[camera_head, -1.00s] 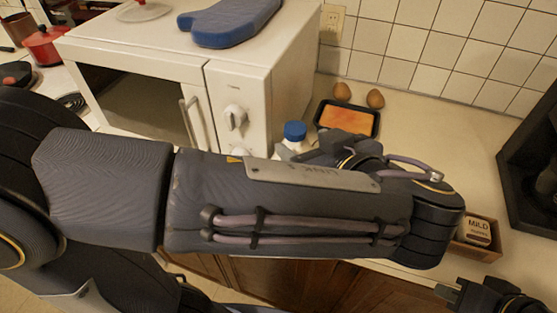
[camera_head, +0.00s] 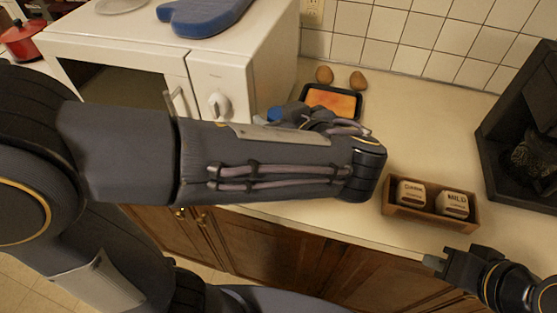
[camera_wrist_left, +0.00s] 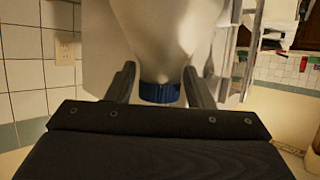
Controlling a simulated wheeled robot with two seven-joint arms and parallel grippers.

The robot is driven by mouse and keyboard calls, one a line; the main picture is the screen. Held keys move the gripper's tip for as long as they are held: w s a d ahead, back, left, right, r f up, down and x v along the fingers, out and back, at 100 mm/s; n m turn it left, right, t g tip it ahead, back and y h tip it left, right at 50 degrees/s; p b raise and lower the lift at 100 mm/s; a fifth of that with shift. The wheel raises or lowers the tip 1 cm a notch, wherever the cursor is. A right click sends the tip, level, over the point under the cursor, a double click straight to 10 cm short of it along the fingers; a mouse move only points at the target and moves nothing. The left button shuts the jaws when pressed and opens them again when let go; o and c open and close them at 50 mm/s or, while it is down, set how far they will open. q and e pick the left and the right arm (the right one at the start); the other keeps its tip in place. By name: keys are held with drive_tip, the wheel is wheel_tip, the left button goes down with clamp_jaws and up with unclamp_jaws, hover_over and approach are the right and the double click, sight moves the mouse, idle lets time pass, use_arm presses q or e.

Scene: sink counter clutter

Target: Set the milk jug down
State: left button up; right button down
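The milk jug shows as a white body (camera_wrist_left: 165,35) with a blue cap in the left wrist view. In the head view only the blue cap (camera_head: 276,114) and a sliver of white show past my left forearm, in front of the microwave's right side. My left gripper (camera_wrist_left: 158,72) has a finger on each side of the jug's neck and looks shut on it. The jug's base is hidden. My right gripper (camera_head: 436,262) is at the lower right, off the counter's front edge; its finger gap is unclear.
A white microwave (camera_head: 232,80) with a blue mitt (camera_head: 205,15) on top stands at left. A wooden box (camera_head: 430,214) holds two small cartons. A dark rack (camera_head: 500,140) is at right. Counter between is clear.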

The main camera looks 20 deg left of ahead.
use_arm(q)
clamp_jaws()
drive_tip(key=shift+r, duration=0.15)
idle(0.4)
